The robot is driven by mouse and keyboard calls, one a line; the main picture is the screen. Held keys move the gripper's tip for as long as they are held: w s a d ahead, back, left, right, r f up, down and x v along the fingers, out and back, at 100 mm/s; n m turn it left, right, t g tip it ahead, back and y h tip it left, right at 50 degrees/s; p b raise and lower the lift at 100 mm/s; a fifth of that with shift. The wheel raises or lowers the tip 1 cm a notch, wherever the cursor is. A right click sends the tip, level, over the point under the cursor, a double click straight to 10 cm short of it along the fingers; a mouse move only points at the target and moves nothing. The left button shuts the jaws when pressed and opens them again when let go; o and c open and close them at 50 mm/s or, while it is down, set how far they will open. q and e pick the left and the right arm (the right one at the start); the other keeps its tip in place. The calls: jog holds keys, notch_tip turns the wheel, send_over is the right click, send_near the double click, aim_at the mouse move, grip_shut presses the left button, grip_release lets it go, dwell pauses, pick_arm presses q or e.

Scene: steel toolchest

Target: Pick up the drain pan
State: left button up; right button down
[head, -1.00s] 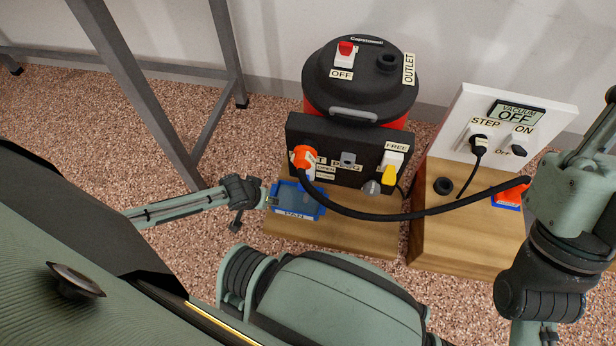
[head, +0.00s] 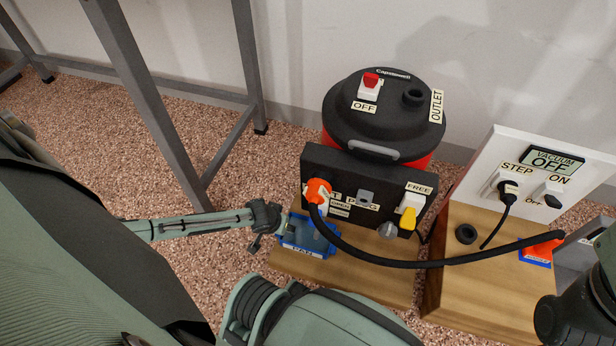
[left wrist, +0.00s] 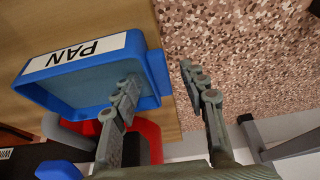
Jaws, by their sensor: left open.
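The drain pan is a blue open tray (head: 307,243) with a white PAN label, on the left end of a wooden board in the head view. It fills the upper left of the left wrist view (left wrist: 90,84). My left gripper (head: 280,222) is at the pan's left side. In the left wrist view its open fingers (left wrist: 160,82) straddle one pan wall, one finger over the inside and one outside. I cannot tell whether either finger touches the wall. At the right edge part of my right arm shows, but its gripper cannot be made out.
A black panel (head: 345,165) with an orange plug (head: 318,190) and yellow lever (head: 408,218) stands behind the pan. A black hose (head: 430,262) crosses close to the pan's right side. Behind is a red-and-black vacuum (head: 385,115). A grey metal frame (head: 150,90) stands at left.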

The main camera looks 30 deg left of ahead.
pick_arm(q)
grip_shut()
jog(key=shift+r, duration=0.1)
dwell(0.5)
